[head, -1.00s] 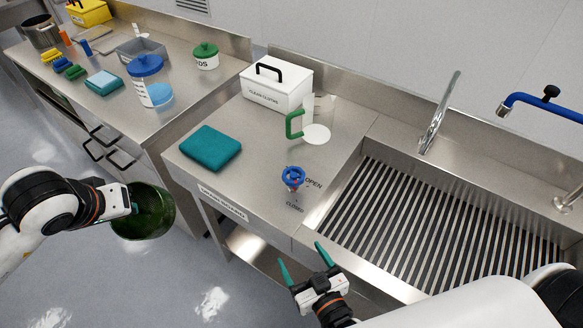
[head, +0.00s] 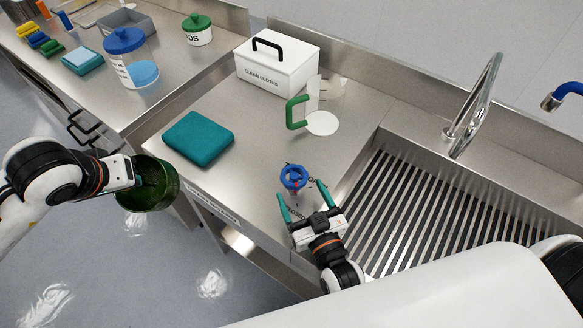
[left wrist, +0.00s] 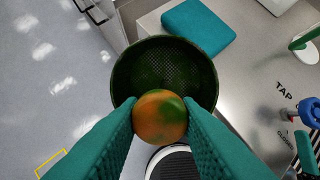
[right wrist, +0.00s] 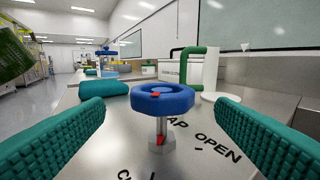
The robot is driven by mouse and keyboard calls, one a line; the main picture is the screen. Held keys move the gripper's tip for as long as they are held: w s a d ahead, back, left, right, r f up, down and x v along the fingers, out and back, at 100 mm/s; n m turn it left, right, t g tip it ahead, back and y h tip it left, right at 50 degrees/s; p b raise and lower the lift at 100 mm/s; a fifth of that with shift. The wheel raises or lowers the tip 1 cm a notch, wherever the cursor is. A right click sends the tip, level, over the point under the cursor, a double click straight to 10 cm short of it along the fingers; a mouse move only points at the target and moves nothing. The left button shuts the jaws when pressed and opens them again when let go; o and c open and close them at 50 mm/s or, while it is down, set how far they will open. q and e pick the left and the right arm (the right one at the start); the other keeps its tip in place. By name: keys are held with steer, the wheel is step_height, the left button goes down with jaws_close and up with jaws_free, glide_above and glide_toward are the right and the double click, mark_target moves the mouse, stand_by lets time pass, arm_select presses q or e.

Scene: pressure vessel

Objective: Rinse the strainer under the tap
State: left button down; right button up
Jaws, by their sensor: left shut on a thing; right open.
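The strainer (head: 150,190) is a dark green mesh basket, held over the floor left of the counter in the head view. My left gripper (left wrist: 160,112) is shut on its orange and green knob-like grip, and the mesh bowl (left wrist: 165,70) shows beyond. The tap handle (head: 293,177) is a blue wheel on a short stem. In the right wrist view the blue wheel (right wrist: 162,98) stands centred between the fingers, beside "TAP" and "OPEN" lettering. My right gripper (head: 307,203) is open just in front of the wheel. The tap spout (head: 474,105) is a chrome pipe over the slatted sink (head: 440,215).
A teal folded cloth (head: 198,138) lies on the drainboard. A blue-lidded jar (head: 130,60) is on the left counter. A blue pipe end (head: 562,96) is at far right.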

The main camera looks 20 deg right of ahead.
mark_target(286, 168)
arm_select(q)
steer(key=shift+w+d+r+p, duration=0.15)
steer(key=shift+w+r+p, duration=0.15)
steer(key=shift+r+p, duration=0.25)
arm_select(e)
steer(key=w, duration=0.6)
steer(key=shift+w+a, duration=0.1)
steer(key=shift+w, duration=0.1)
arm_select(q)
steer(key=shift+s+r, duration=0.1)
arm_select(e)
steer(key=shift+w+a, duration=0.1)
steer(key=shift+w, duration=0.35)
steer(key=c, duration=1)
arm_select(q)
steer(key=shift+r+p, duration=0.5)
steer(key=shift+r, duration=0.05)
arm_select(e)
steer(key=shift+r+n+y, duration=0.1)
steer(key=shift+n+y, duration=0.7)
steer(key=shift+y, duration=0.3)
arm_select(q)
steer(key=shift+r, duration=0.2)
arm_select(e)
steer(key=shift+a+n+g+y, duration=0.2)
steer(key=shift+n+g+y, duration=0.55)
steer(key=shift+y, duration=0.75)
steer(key=o, duration=1)
